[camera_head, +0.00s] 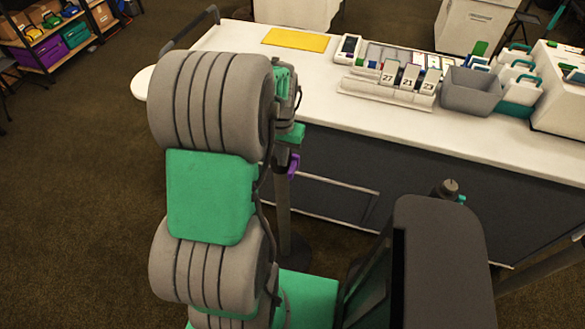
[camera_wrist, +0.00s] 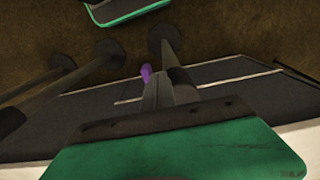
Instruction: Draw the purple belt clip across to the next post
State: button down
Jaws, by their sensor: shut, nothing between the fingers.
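The purple belt clip (camera_head: 293,165) shows at the side of the upper end of a dark post (camera_head: 283,205), just right of my arm. In the wrist view the purple clip (camera_wrist: 146,72) is small, beside the dark post (camera_wrist: 168,52) with its round base on the floor. My gripper (camera_head: 291,134) is just above the post top and clip in the head view, mostly hidden by my arm. It is shut and empty; the clip is not in it. Another post head (camera_head: 450,187) stands to the right, partly hidden by my own body.
A long white counter (camera_head: 400,120) runs behind the posts, with a grey bin (camera_head: 470,91), number cards (camera_head: 404,76) and a yellow mat (camera_head: 296,40) on it. Another post (camera_wrist: 90,66) stands to the left in the wrist view. Brown carpet is open at the left.

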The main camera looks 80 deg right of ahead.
aim_at(283, 170)
jog(key=shift+f, duration=0.1)
jog(key=shift+f+b, duration=1.95)
jog(key=shift+f, duration=0.9)
jog(key=s+a, duration=0.1)
jog(key=s, duration=1.7)
jog(key=s+a, duration=0.2)
jog(key=s, duration=1.6)
jog(key=shift+s+a, duration=0.25)
jog(key=shift+s, duration=0.15)
